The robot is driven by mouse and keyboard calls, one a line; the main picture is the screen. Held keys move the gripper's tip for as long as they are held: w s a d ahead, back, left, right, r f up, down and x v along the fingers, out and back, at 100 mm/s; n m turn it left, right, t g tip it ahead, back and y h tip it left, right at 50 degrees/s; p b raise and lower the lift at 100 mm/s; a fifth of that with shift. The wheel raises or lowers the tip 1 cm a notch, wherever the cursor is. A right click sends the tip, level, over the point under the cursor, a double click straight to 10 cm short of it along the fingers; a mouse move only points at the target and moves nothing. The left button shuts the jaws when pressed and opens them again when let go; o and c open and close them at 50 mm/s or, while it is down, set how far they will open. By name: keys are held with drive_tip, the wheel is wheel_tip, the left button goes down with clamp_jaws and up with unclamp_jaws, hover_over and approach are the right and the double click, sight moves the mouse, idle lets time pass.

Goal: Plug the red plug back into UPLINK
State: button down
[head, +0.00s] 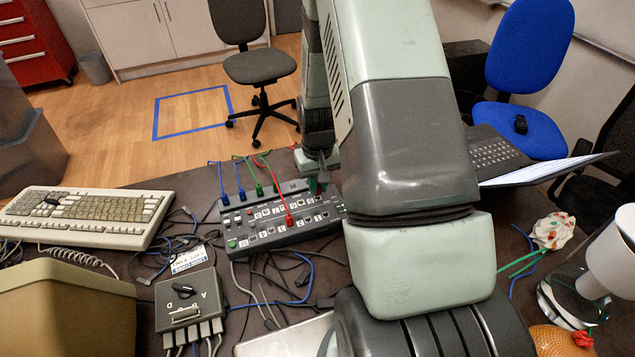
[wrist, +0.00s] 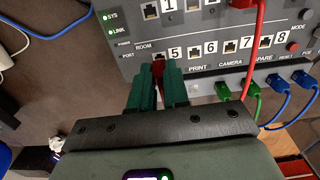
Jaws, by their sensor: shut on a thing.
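My gripper (wrist: 158,88) has dark green fingers and is shut on a red plug (wrist: 158,67). Only a small part of the plug shows between the fingertips, at the port left of the number 5. I cannot tell if it is in the port or just in front of it. In the head view my gripper (head: 318,184) is at the back right of the grey switch box (head: 262,238), partly behind my arm. A second red plug (head: 289,218) with a red cable sits in the box's other row. I cannot read an UPLINK label.
Green and blue cables (head: 222,180) are plugged along the box's back edge, close to my gripper. A grey selector box (head: 190,300) and loose cables lie in front. A keyboard (head: 85,217) is at left, a laptop (head: 495,152) at right.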

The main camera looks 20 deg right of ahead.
drive_tip(key=shift+f, duration=0.7)
idle(0.8)
drive_tip(key=c, duration=1)
unclamp_jaws()
drive_tip(key=shift+c, duration=0.2)
wheel_tip(320, 180, up, 11)
drive_tip(key=shift+f, duration=0.1)
wheel_tip(320, 180, up, 11)
drive_tip(key=s+a+t, duration=0.1)
drive_tip(key=s+a, duration=0.1)
drive_tip(key=s+a+r+t, duration=0.2)
drive_tip(key=s+r, duration=0.6)
drive_tip(key=s, duration=0.2)
drive_tip(key=s+a+r+t, duration=0.2)
drive_tip(key=s+a+r, duration=0.1)
drive_tip(key=s+r, duration=0.6)
drive_tip(key=shift+s+a+t, duration=0.3)
drive_tip(key=shift+s, duration=0.55)
